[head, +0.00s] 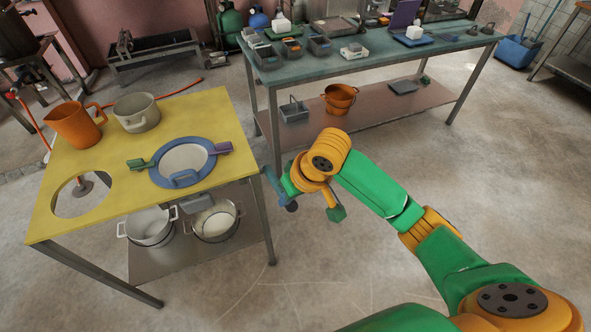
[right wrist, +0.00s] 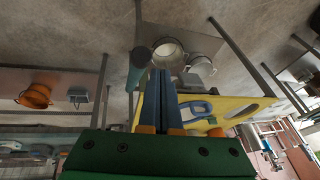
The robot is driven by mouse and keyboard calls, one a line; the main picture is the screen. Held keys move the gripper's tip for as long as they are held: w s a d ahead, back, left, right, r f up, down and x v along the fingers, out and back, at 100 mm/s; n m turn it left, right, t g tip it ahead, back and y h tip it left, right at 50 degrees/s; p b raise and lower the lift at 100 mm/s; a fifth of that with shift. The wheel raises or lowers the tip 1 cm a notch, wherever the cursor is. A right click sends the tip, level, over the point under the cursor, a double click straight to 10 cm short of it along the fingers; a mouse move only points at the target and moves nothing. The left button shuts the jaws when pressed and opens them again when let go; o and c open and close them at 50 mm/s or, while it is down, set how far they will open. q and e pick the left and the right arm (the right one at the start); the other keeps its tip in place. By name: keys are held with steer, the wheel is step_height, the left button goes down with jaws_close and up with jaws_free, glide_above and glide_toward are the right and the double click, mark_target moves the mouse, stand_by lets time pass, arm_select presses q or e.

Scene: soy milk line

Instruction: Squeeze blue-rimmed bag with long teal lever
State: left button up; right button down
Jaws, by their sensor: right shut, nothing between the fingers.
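The blue-rimmed bag (head: 154,172) sits in the yellow table, with pale cloth inside its blue ring. A green handle, a purple handle and a blue-grey handle stand around the rim. Its blue rim also shows in the right wrist view (right wrist: 207,105). A long teal lever (head: 271,180) seems to show just off the table's right edge, partly mixed with my gripper. In the right wrist view, the teal lever (right wrist: 136,72) stands close beside the fingers. My right gripper (right wrist: 161,72) is shut and empty; touching cannot be told. My left gripper is out of view.
The yellow table (head: 120,180) carries an orange jug (head: 77,126) and a pale pot (head: 136,113), and has an open round hole. Two pots (head: 150,230) stand on its lower shelf. A green workbench (head: 370,58) with trays stands behind. Floor between them is clear.

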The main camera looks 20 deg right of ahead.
steer(key=w+d+r+m+h, duration=0.1)
steer(key=w+d+r+m, duration=0.25)
steer(key=r, duration=0.65)
steer(key=x, duration=0.4)
steer(key=s+p+x, duration=0.1)
steer(key=x, duration=0.3)
steer(key=s+p+x, duration=0.1)
steer(key=x, duration=0.3)
steer(key=shift+d+f, duration=0.2)
steer(key=shift+f, duration=0.2)
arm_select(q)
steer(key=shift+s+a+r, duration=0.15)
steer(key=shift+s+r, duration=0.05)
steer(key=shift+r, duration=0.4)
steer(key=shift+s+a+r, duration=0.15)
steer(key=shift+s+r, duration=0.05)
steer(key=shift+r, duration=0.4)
arm_select(e)
steer(key=shift+s+f, duration=0.2)
steer(key=shift+f, duration=0.3)
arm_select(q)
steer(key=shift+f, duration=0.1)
arm_select(e)
steer(key=shift+w+f, duration=0.1)
